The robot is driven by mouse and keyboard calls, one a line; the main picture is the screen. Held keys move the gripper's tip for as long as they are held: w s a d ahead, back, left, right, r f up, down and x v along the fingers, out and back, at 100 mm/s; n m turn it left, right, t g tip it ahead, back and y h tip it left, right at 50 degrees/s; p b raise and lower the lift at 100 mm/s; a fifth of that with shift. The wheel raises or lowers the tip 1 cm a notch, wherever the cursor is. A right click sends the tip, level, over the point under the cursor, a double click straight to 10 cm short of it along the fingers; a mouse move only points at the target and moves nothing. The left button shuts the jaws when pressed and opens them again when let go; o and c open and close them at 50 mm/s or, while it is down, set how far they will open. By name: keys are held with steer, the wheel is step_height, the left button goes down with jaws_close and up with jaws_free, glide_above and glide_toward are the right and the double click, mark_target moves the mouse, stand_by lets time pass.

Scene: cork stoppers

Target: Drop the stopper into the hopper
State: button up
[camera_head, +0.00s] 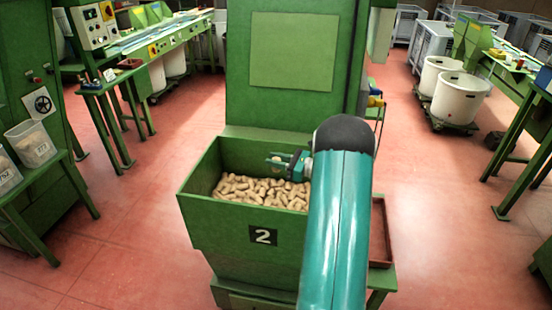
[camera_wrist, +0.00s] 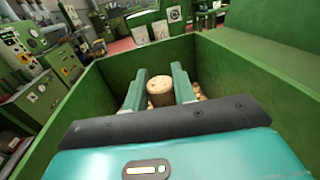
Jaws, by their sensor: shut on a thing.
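The green hopper (camera_head: 215,228), marked with a 2, stands in the middle of the head view and holds a heap of cork stoppers (camera_head: 250,190). Its green wall (camera_wrist: 250,60) surrounds my gripper in the wrist view. My gripper (camera_head: 275,160) is inside the hopper's opening, above the heap. In the wrist view my gripper (camera_wrist: 160,82) is shut on one cork stopper (camera_wrist: 160,92), which sits between the two teal fingers. Other corks show only in small parts behind the fingers there. In the head view the held stopper is too small to make out clearly.
A tall green machine panel (camera_head: 292,50) rises behind the hopper. A reddish-brown tray (camera_head: 380,235) lies to the hopper's right. Green tables with clear bins (camera_head: 32,145) stand at left, and white tubs (camera_head: 460,97) at right. Red floor is open on both sides.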

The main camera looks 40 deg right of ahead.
mark_target(276, 159)
steer(key=o, duration=1)
steer(key=shift+r, duration=0.45)
step_height(276, 159, up, 3)
steer(key=shift+s+f, duration=0.1)
steer(key=s+a+r, duration=0.7)
steer(key=s+r, duration=0.2)
steer(key=s, duration=0.2)
steer(key=shift+s+a+r, duration=0.15)
steer(key=shift+s+a, duration=0.05)
steer(key=shift+a, duration=0.2)
